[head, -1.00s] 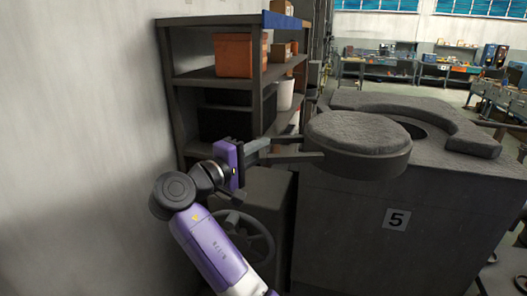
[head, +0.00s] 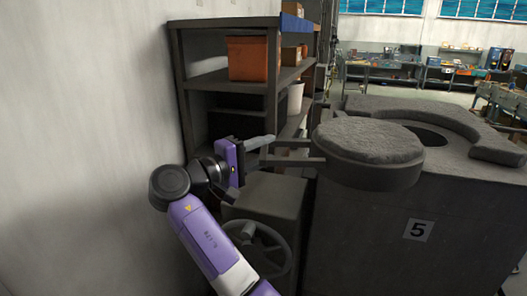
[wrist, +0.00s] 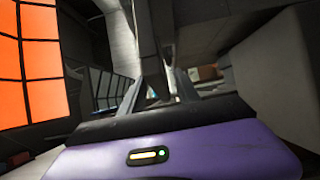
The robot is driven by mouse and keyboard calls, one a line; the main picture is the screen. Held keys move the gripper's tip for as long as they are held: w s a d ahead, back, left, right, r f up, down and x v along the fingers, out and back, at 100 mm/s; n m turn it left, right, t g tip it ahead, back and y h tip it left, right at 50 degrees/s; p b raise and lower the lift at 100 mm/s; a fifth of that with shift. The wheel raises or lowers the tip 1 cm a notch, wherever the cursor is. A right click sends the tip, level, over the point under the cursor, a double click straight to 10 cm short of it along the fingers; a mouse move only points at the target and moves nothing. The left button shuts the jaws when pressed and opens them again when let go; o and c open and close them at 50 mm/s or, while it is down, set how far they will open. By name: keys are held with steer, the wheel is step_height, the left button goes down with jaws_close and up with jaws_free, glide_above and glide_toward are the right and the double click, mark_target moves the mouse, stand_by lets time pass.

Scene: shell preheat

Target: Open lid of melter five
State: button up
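Melter five is the big dark grey box with the "5" plate (head: 418,230) in the head view. Its round, rough-topped lid (head: 368,150) sits swung out to the left, over the front left corner. The opening (head: 430,135) on top is partly uncovered. The lid's forked handle (head: 292,161) points left toward my gripper (head: 252,165). My gripper looks open, its fingers spread close to the handle's end. Whether they touch it I cannot tell.
A dark shelf with an orange box (head: 254,59) and a white bucket (head: 295,97) stands behind my arm. A handwheel (head: 258,250) on a grey housing is below my gripper. A pale wall is close on the left. A thick curved rim (head: 440,115) lies around the opening.

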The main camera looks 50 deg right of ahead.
steer(key=shift+a, duration=0.1)
steer(key=w+a+b, duration=0.1)
steer(key=a+b, duration=0.1)
steer(key=a, duration=0.5)
steer(key=shift+a, duration=0.3)
stand_by(0.4)
